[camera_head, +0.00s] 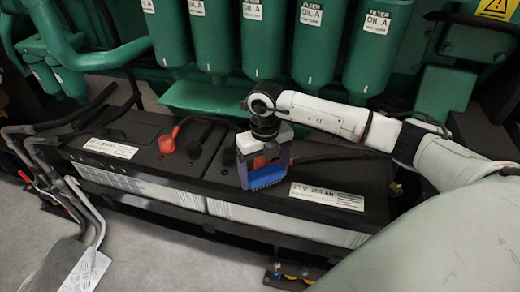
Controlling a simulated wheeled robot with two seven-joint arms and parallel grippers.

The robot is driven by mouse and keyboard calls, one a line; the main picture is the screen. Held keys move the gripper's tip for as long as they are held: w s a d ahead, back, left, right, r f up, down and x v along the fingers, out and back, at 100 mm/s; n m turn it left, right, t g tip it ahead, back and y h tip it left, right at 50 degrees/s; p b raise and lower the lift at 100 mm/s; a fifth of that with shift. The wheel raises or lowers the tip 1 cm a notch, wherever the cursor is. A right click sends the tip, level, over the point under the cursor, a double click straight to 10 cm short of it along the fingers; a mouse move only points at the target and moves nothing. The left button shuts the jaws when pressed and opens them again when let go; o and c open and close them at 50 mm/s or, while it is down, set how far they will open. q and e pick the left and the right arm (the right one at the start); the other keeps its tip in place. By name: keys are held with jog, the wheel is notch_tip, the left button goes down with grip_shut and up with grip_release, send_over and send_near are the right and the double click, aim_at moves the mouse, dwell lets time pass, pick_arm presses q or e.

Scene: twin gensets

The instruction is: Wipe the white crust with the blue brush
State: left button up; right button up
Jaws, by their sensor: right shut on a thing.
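My right arm comes in from the right. Its gripper (265,163) points down over the black battery at the right (350,178) and is shut on the blue brush (266,177). The brush's bristles face down at the battery's top, near its front edge. I cannot tell whether they touch it. A small red part shows between the fingers. I cannot make out the white crust; the gripper and brush hide the patch of battery top beneath them. My left gripper is not in view.
A second black battery (128,133) stands at the left, with a red terminal cover (168,142) and cables. Green oil filters (262,38) hang behind, close above my right arm. Grey pipes (62,185) stand at the left. The grey floor (170,262) in front is mostly clear.

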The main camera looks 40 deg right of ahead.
notch_tip(320, 180, up, 4)
jog(key=shift+s+f+p, duration=0.1)
jog(key=shift+s+p, duration=0.05)
jog(key=shift+p, duration=0.7)
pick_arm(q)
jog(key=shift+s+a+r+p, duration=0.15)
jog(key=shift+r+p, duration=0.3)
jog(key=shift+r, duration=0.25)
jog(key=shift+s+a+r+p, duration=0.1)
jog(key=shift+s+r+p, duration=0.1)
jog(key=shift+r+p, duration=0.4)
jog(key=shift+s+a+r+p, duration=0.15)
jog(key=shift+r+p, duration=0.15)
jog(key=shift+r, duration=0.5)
pick_arm(e)
jog(key=shift+r, duration=1.85)
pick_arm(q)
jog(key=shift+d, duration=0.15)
